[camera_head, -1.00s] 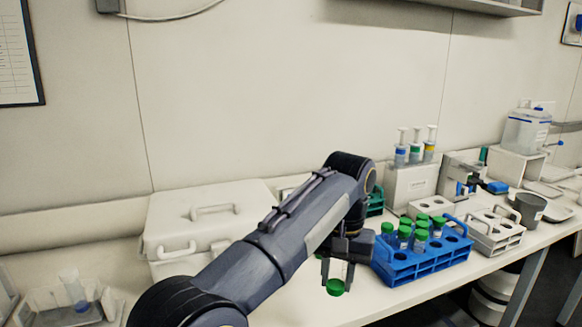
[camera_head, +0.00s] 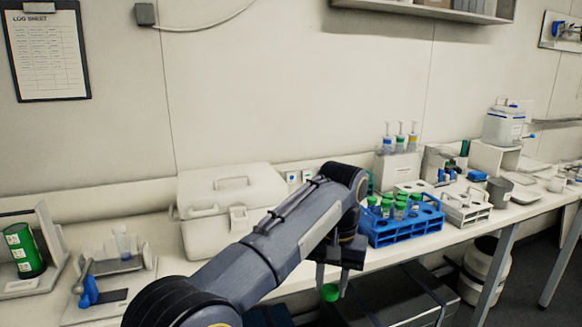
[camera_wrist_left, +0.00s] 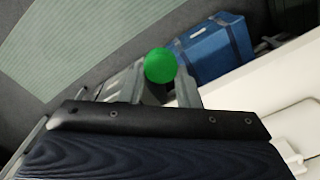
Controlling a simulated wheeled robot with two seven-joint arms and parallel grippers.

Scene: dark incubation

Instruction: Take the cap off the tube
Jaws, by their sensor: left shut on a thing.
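The tube's green cap (camera_head: 329,292) shows at the lower end of my left gripper (camera_head: 332,282) in the head view. The gripper points down and is shut on the tube, at the front edge of the bench. In the left wrist view the round green cap (camera_wrist_left: 160,66) sits between the two fingers (camera_wrist_left: 165,85), facing the camera. The tube's body is mostly hidden by the fingers and the cap. The cap is on the tube as far as I can see. My right gripper is not in view.
A blue rack (camera_head: 400,236) with several green-capped tubes stands on the bench, right of my left arm. A white rack (camera_head: 466,210) is beyond it. A white case (camera_head: 230,195) stands behind my arm. A dark box (camera_head: 400,300) is below the bench.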

